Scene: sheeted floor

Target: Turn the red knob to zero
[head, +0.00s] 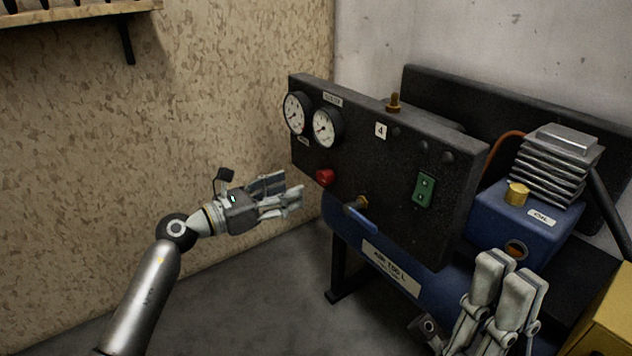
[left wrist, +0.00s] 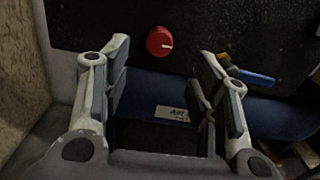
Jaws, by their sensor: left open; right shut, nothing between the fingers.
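The red knob (head: 325,177) sits on the lower left of the black panel (head: 360,160), below two round gauges. In the left wrist view the knob (left wrist: 160,41) faces me, with a pale mark pointing right. My left gripper (head: 296,192) is open and empty, a little to the left of the knob and apart from it. In the left wrist view its two fingers (left wrist: 161,75) stand on either side below the knob. My right gripper (head: 514,268) is shut and empty at the lower right, in front of the compressor.
A blue-handled valve (head: 359,220) juts out right of the knob. A green switch (head: 424,190) is further right on the panel. A blue tank (head: 385,250) lies below. A yellow box (head: 608,318) stands at the lower right. The floor at lower left is clear.

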